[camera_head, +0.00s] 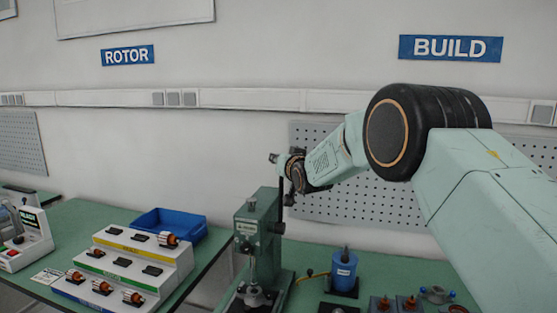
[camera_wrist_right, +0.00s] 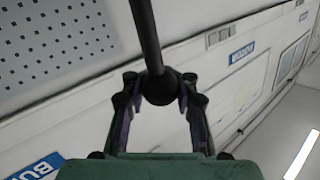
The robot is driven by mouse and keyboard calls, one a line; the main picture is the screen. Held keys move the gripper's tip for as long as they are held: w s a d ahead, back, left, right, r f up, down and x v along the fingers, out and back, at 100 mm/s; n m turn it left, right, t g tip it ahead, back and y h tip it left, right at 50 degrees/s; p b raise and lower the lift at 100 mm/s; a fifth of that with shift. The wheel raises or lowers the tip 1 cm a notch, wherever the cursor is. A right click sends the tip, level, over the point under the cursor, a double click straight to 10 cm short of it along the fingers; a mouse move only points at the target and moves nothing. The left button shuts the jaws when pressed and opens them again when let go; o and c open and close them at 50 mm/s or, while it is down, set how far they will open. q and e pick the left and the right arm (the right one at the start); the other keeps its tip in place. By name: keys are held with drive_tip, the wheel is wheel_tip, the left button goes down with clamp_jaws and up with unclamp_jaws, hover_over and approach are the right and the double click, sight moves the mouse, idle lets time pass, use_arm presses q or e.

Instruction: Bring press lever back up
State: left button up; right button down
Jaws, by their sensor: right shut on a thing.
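The green arbor press (camera_head: 258,232) stands on the green bench in the lower middle of the head view. Its dark lever (camera_head: 281,190) rises nearly upright from the press's right side. My right gripper (camera_head: 283,163) is at the lever's upper end. In the right wrist view, the lever's black rod (camera_wrist_right: 146,32) ends in a round ball knob (camera_wrist_right: 159,88). The knob sits between the two fingers of my right gripper (camera_wrist_right: 158,92), which is shut on it. My left gripper is in neither view.
A blue motor-like part (camera_head: 344,268) stands right of the press, with small fixtures (camera_head: 398,303) beyond it. On the left bench are a stepped rack (camera_head: 135,262) of rotors, a blue bin (camera_head: 172,222) and a tester (camera_head: 22,240). A pegboard (camera_head: 345,205) is behind my arm.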

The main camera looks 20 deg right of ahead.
drive_tip(key=shift+s+d+f, duration=0.15)
drive_tip(key=shift+d+f, duration=0.15)
drive_tip(key=shift+f, duration=0.45)
drive_tip(key=c, duration=1.6)
unclamp_jaws()
drive_tip(key=o, duration=0.6)
drive_tip(key=shift+d+r, duration=0.15)
drive_tip(key=shift+d, duration=0.2)
drive_tip(key=shift+a+r, duration=0.1)
drive_tip(key=shift+r, duration=0.05)
drive_tip(key=shift+s+a+r, duration=0.1)
drive_tip(key=shift+s+r, duration=0.2)
drive_tip(key=shift+s, duration=1.75)
drive_tip(key=shift+s+r, duration=0.25)
drive_tip(key=shift+s, duration=1.75)
drive_tip(key=shift+s+r, duration=0.2)
drive_tip(key=shift+s, duration=1.75)
